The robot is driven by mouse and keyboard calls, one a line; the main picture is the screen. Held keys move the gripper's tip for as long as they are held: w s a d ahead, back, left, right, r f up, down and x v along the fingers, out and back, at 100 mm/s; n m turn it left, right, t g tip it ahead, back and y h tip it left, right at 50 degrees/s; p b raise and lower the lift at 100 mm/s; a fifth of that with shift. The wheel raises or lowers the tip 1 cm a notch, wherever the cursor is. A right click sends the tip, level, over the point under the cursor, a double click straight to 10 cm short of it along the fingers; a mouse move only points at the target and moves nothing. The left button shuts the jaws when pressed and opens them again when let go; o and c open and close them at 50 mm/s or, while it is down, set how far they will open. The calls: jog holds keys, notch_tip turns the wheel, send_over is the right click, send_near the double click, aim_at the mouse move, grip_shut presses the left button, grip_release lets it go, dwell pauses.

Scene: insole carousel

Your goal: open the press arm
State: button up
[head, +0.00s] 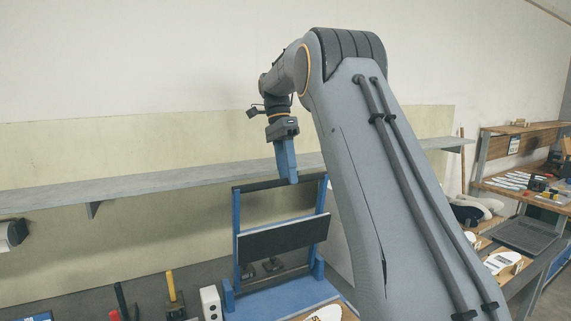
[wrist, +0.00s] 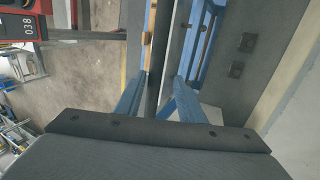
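The press (head: 237,240) shows in the head view as a blue frame with two uprights, a black bar (head: 250,186) across the top and a tilted black panel (head: 285,237) lower down. I take the upright frame with the top bar to be the press arm. My gripper (head: 288,181) points down at the middle of that bar. In the wrist view, my gripper (wrist: 157,92) has its two blue fingers apart, with a dark bar (wrist: 154,85) running between them. I cannot tell whether either finger touches it. My arm hides part of the right side.
A long grey shelf (head: 150,189) runs along the wall behind the press. Yellow-handled (head: 171,287) and other tools stand left of it, near a white box (head: 211,303). A workbench (head: 520,190) with small items and a dark tray (head: 528,237) are at the right.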

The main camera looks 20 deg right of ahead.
jog(key=v, duration=0.6)
jog(key=shift+r, duration=0.25)
dwell(0.3)
